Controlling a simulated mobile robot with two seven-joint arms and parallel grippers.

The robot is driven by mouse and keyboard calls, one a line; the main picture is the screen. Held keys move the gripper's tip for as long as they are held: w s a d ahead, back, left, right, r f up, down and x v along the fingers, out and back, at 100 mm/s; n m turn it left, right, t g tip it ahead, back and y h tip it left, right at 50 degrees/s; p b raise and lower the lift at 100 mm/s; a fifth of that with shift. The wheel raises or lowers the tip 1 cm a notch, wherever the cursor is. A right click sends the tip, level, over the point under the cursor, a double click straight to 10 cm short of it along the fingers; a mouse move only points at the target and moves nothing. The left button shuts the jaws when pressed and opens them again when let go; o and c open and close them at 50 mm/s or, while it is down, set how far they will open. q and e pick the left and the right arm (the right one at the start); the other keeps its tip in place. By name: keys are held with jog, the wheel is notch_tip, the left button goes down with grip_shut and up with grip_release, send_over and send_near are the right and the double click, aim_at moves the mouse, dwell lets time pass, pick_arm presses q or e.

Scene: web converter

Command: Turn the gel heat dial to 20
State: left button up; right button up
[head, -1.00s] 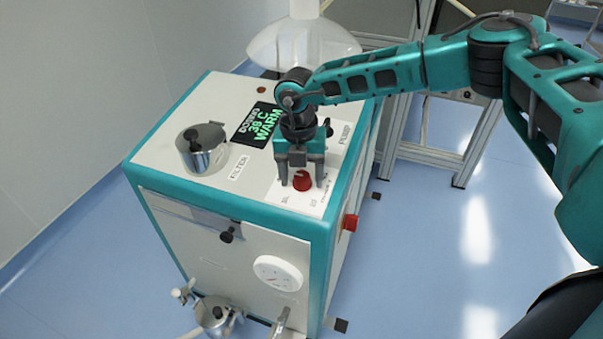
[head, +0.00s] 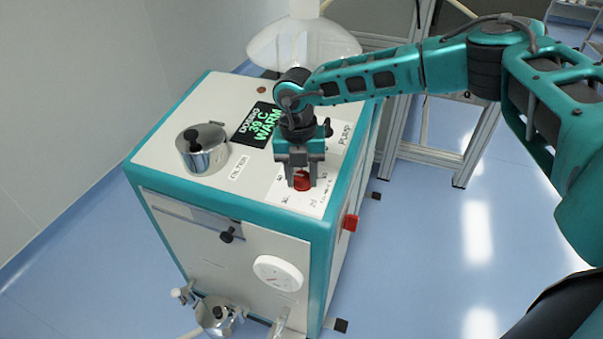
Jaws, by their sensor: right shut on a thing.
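The red dial (head: 302,182) sits on a white panel on the top of the teal and white machine (head: 180,143), near its front right corner. My right gripper (head: 302,184) points straight down over it, with its two fingers shut on the dial from the left and right. The marks around the dial are too small to read. The display (head: 258,124) on the machine's top shows "39 C WARM" in green under a small top line. My left gripper is not in view.
A clear hopper (head: 303,42) rises behind. A red knob (head: 350,223) is on the right side, and a white gauge (head: 278,273) on the front. Blue floor is free at right.

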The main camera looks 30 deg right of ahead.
jog(key=n, duration=0.5)
jog(key=shift+n+h, duration=0.4)
jog(key=n+h+b, duration=0.1)
jog(key=n, duration=0.5)
jog(key=n+b, duration=0.1)
jog(key=n, duration=0.3)
jog(key=shift+d, duration=0.1)
jog(key=n+t+b, duration=0.1)
jog(key=n, duration=0.2)
jog(key=shift+n+h, duration=0.3)
jog(key=shift+h, duration=0.1)
jog(key=n+b, duration=0.1)
jog(key=n, duration=0.4)
jog(key=shift+w+t, duration=0.1)
jog(key=shift+t, duration=0.3)
jog(key=shift+n, duration=0.7)
jog(key=shift+r+b, duration=0.1)
jog(key=shift+b, duration=0.2)
jog(key=o, duration=1.1)
jog(key=shift+c, duration=0.2)
